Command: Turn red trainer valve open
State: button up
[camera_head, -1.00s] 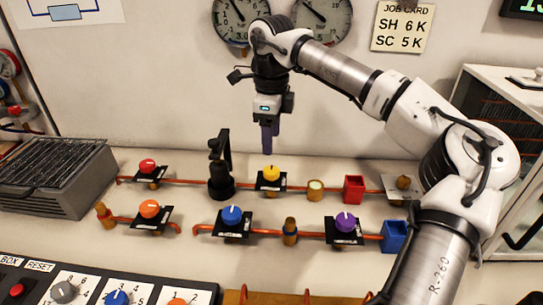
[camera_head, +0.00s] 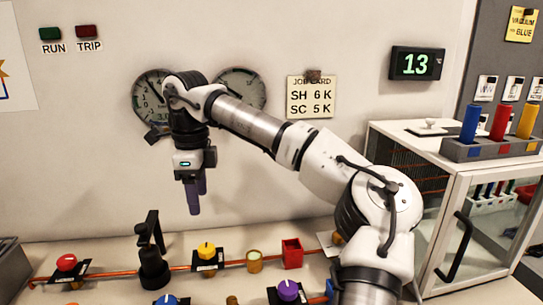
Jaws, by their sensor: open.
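The red trainer valve (camera_head: 66,262) is a red round knob on a black labelled plate, on the copper pipe at the far left of the bench. My gripper (camera_head: 195,198) hangs pointing down, its purple fingers in the air above the bench. It is well to the right of the red valve and higher, above the yellow valve (camera_head: 206,250) in the picture. The gripper is open and empty. The red knob's marking is too small to read.
A black upright fixture (camera_head: 152,262) stands between the red and yellow valves. A blue valve (camera_head: 166,299) and a purple valve (camera_head: 288,290) are in front. A glass-doored cabinet (camera_head: 470,215) stands at the right.

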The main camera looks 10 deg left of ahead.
aim_at(67, 262)
jog(key=k, duration=1)
